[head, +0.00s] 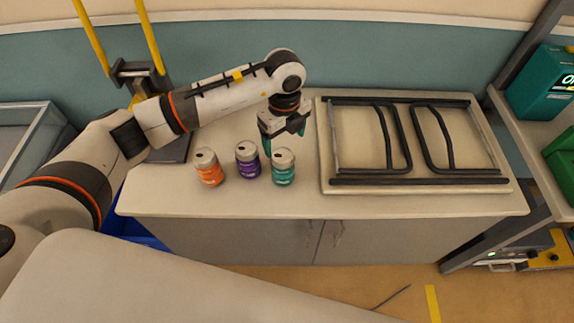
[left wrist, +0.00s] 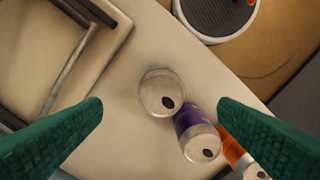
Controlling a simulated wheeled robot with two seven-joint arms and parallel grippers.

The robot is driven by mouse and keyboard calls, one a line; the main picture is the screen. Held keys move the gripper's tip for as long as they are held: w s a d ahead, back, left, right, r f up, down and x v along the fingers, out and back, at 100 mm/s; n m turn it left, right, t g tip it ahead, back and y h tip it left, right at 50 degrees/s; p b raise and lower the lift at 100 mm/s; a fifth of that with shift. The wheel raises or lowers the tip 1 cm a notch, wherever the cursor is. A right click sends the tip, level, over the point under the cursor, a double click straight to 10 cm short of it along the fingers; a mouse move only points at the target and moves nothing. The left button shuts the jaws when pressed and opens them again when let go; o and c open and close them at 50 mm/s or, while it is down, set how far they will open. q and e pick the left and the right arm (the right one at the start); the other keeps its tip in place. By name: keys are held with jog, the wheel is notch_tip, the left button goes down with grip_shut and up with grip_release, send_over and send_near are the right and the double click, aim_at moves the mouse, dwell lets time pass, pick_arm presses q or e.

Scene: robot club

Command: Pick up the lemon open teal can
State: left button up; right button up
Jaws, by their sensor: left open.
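The teal can (head: 284,169) stands upright on the counter, rightmost of three cans, with a silver lid and a dark opening in it. In the left wrist view I look down on its lid (left wrist: 161,92), which lies between my two green fingers; its teal side is hidden there. My left gripper (head: 285,138) is open and empty, above and just behind the teal can. In the left wrist view its fingertips (left wrist: 160,104) are spread wide on both sides of the lid, apart from it. My right gripper is not in view.
A purple can (head: 247,160) stands close left of the teal can, and an orange can (head: 209,168) stands farther left. A pale board with a dark metal frame (head: 416,182) lies to the right. The counter (head: 300,205) is clear in front of the cans.

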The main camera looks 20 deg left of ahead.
aim_at(282, 155)
pick_arm(q)
notch_tip(282, 155, down, 4)
jog(key=shift+r+p, duration=0.2)
jog(key=shift+p, duration=0.1)
jog(key=shift+f, duration=0.25)
jog(key=f, duration=0.1)
jog(key=f+p, duration=0.1)
jog(key=f, duration=0.2)
jog(key=shift+a+f+p, duration=0.15)
jog(key=shift+a+p, duration=0.15)
jog(key=shift+p, duration=0.05)
jog(key=shift+w+f, duration=0.15)
jog(key=shift+f, duration=0.25)
jog(key=shift+c, duration=0.4)
jog(key=c, duration=1.3)
